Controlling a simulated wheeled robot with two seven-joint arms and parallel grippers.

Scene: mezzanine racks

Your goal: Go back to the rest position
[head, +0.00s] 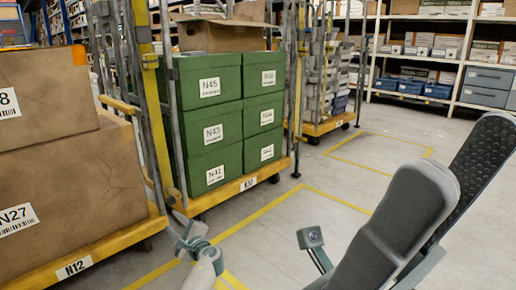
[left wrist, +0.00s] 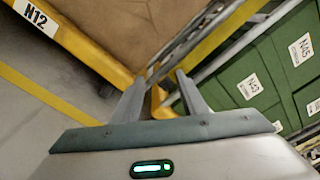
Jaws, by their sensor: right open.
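My left gripper (head: 186,232) shows at the bottom of the head view, small and partly hard to make out, in front of the gap between two carts. In the left wrist view its two grey fingers (left wrist: 161,82) stand apart with nothing held between them. A yellow cart edge shows behind them. My right gripper (head: 460,150) is large and close at the right of the head view. Its two dark fingers are spread apart and empty, over the grey floor.
A yellow cart (head: 78,266) marked N12 with brown cartons (head: 70,185) stands at the left. Another cart (head: 240,186) carries stacked green boxes (head: 215,130). A third cart (head: 325,127) stands behind. Shelves (head: 460,55) line the back. Floor with yellow lines is clear at centre right.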

